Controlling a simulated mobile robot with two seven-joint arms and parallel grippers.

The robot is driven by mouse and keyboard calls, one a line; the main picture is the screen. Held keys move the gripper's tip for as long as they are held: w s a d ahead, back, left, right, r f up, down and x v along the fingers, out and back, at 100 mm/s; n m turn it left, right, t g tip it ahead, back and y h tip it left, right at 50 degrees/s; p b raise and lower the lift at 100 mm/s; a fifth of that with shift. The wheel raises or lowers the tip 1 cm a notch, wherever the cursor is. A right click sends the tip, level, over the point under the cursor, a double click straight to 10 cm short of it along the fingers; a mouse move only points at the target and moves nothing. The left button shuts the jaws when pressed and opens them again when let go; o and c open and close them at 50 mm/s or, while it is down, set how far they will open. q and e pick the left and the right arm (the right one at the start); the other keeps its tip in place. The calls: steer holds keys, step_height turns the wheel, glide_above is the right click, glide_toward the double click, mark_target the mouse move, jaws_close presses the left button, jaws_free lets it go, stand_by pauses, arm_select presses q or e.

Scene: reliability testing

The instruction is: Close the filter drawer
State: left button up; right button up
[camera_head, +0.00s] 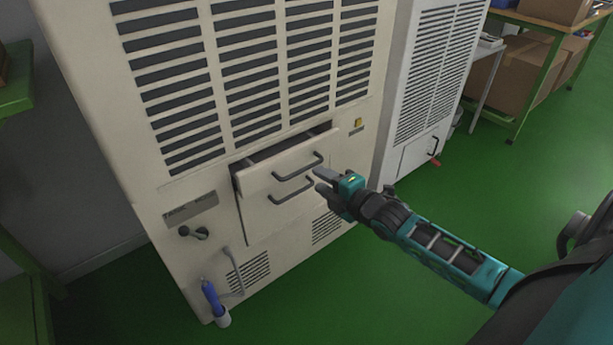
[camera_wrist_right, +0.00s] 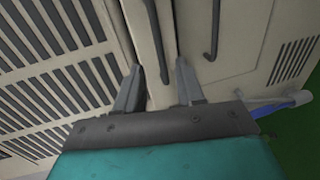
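The filter drawer (camera_head: 262,178) is a cream front with a dark bar handle (camera_head: 298,167), low on the beige machine. It stands out from the machine, with a dark gap along its top edge. A door with a similar handle (camera_head: 293,191) is just below it. My right gripper (camera_head: 318,179) is in front of the drawer's right side, close to the handles. In the right wrist view, its two fingers (camera_wrist_right: 158,85) are apart with nothing held between them, facing the cream fronts; whether they touch is unclear. My left gripper is not in view.
The tall beige cabinet (camera_head: 160,130) has several vent slots. A blue-handled tool (camera_head: 210,296) is at its lower left. A grey cabinet (camera_head: 425,90) stands to the right, beyond it a green-framed table (camera_head: 530,28) with cardboard boxes. The green floor (camera_head: 480,190) is clear on the right.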

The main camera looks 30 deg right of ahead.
mark_target(305, 170)
steer(key=shift+b+x, duration=1)
steer(key=shift+x, duration=2.2)
jaws_close()
